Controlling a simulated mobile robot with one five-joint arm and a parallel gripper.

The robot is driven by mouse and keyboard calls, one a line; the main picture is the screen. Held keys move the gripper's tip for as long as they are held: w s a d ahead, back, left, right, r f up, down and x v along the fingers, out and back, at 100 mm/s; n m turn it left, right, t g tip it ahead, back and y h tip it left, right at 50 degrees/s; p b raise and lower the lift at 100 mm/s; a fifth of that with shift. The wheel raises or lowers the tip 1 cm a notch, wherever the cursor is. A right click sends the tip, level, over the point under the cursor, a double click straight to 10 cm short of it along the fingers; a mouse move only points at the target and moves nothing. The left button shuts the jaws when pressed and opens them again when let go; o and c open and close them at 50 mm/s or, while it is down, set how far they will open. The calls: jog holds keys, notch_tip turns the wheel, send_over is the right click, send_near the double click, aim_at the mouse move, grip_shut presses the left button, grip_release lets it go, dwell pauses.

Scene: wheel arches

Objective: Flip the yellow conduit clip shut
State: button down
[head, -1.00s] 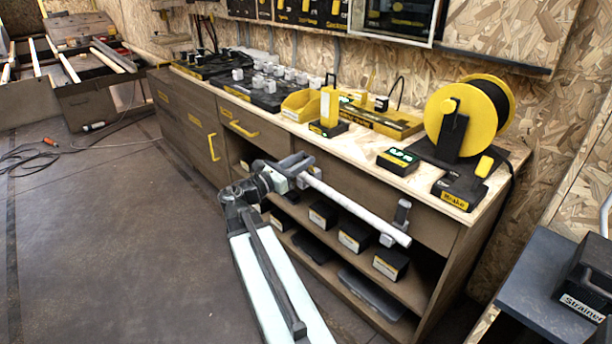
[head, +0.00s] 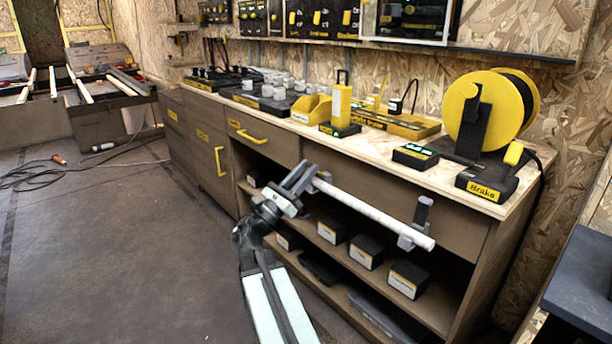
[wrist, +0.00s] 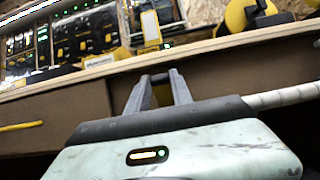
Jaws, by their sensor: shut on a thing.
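A pale conduit (head: 372,210) runs along the front of the workbench, sloping down to the right in the head view. A grey clip (head: 420,220) sits near its right end, with its flap standing up. My gripper (head: 306,172) is at the conduit's left end, its fingers pointing up. In the wrist view my gripper's two grey fingers (wrist: 158,82) stand before the brown bench front, and the conduit (wrist: 285,96) leaves to the right. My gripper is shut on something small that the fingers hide. I cannot make out a yellow clip clearly; one at the left end may be hidden by my gripper.
The bench top (head: 385,150) carries a yellow cable reel (head: 470,112), a yellow bin (head: 311,108) and black boxes. Black boxes (head: 408,278) fill the open shelves below the conduit. A dark table (head: 585,285) stands at the right. The floor (head: 120,250) at the left is mostly clear.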

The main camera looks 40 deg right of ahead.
jog(key=c, duration=1.1)
grip_release()
